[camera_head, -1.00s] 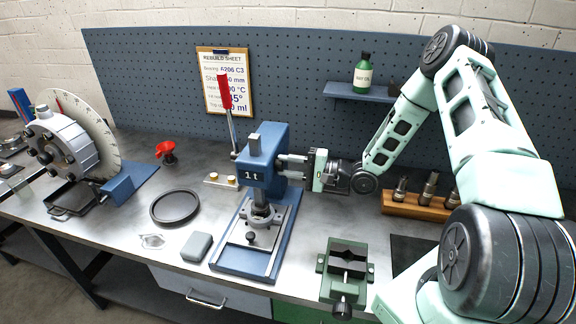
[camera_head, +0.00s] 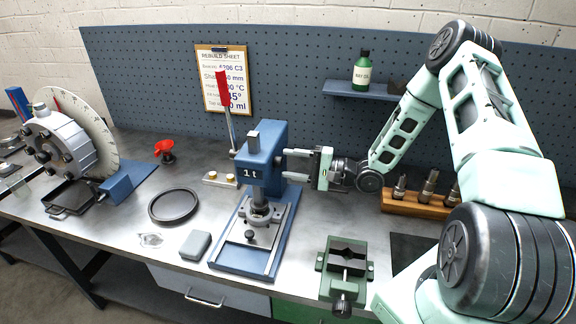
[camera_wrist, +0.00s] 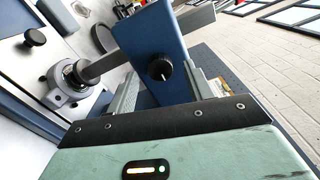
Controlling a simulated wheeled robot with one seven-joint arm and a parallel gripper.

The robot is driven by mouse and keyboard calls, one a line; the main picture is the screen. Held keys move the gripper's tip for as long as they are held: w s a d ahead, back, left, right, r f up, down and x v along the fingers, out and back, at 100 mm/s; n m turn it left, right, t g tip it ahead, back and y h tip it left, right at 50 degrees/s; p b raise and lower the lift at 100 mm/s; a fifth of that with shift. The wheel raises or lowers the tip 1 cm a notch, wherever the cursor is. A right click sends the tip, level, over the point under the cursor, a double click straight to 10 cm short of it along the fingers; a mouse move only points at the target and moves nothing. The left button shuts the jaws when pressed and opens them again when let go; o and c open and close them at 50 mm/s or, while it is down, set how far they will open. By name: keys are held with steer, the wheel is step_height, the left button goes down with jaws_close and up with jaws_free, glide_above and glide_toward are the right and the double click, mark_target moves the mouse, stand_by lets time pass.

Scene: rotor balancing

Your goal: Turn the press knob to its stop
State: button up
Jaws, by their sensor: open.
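The blue arbor press (camera_head: 262,145), marked "1t", stands upright in the middle of the bench. Its black round knob (camera_wrist: 160,69) with a white mark is on the press head's side face in the wrist view. Nothing is held.
A red-handled lever (camera_head: 226,105) rises from the press's left. A green vise (camera_head: 345,268) stands front right, and a wooden rack (camera_head: 415,204) with tools is behind it. A black ring (camera_head: 174,206) and grey box (camera_head: 195,245) lie left of the press.

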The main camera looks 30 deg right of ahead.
steer(key=b+v, duration=0.4)
steer(key=v, duration=1.2)
steer(key=shift+b, duration=0.4)
steer(key=shift+w+a, duration=0.1)
